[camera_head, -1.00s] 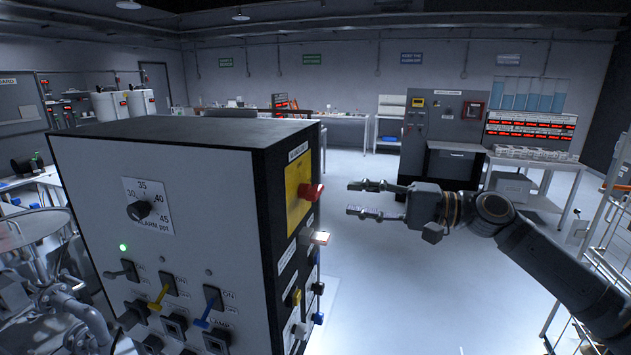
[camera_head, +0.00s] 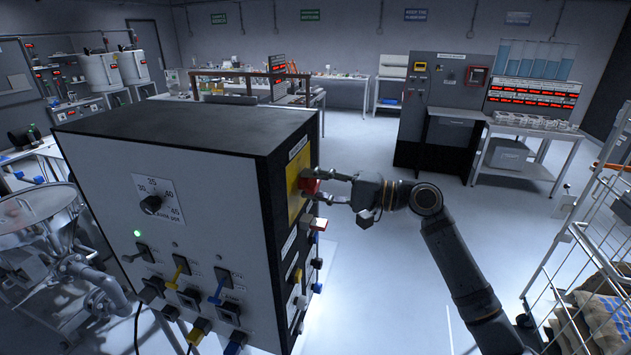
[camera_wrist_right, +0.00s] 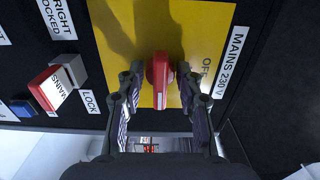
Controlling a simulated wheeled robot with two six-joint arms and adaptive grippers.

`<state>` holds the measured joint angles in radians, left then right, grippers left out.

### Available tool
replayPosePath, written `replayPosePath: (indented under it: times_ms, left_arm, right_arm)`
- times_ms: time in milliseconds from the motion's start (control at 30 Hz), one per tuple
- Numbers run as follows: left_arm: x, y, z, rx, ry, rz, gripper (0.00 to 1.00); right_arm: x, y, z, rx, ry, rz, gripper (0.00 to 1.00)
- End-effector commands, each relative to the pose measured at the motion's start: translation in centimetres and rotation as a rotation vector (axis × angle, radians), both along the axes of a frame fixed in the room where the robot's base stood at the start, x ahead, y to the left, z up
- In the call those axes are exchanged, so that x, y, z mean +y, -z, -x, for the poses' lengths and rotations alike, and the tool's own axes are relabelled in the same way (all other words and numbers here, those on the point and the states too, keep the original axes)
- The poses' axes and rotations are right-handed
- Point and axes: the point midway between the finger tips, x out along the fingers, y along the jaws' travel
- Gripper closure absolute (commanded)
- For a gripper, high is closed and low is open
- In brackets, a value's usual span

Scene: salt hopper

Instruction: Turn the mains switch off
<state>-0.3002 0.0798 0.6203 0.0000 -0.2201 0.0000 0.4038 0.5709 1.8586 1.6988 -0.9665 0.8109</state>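The mains switch is a red handle (camera_head: 309,186) on a yellow plate (camera_head: 294,194) on the right side of the grey control cabinet (camera_head: 215,190). In the right wrist view the red handle (camera_wrist_right: 161,80) stands out from the yellow plate (camera_wrist_right: 190,35), beside a "MAINS 230 V" label (camera_wrist_right: 230,62). Part of the word "OFF" shows to its right. My right gripper (camera_head: 320,185) is open, its two fingers (camera_wrist_right: 160,85) on either side of the handle, with small gaps visible. My left gripper is not in view.
The front carries a dial (camera_head: 151,204) and several toggle switches. A wire trolley with sacks (camera_head: 600,320) stands at right; the floor between is clear.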

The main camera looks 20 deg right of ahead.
Motion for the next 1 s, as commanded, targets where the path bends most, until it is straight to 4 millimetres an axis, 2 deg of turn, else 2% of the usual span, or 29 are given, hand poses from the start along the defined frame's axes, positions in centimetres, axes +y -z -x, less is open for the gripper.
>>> replayPosePath:
  times_ms: [100,133,300,400,667,1000]
  left_arm:
    - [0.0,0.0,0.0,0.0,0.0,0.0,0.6]
    - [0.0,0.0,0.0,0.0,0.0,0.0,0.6]
    - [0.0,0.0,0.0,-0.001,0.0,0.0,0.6]
    - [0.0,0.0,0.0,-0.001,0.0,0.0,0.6]
    - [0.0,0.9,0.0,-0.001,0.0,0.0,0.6]
    - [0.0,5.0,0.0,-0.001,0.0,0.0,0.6]
  right_arm:
    - [0.0,0.0,0.0,0.0,0.0,0.0,0.64]
    - [0.0,0.0,0.0,0.0,0.0,0.0,0.67]
    - [0.0,0.0,0.0,0.0,0.0,0.0,0.9]
    - [0.0,0.0,0.0,0.0,-0.001,0.0,1.0]
    - [0.0,0.2,0.0,-0.027,-0.001,0.018,1.0]
    - [0.0,0.7,0.1,-0.212,-0.001,0.141,1.0]
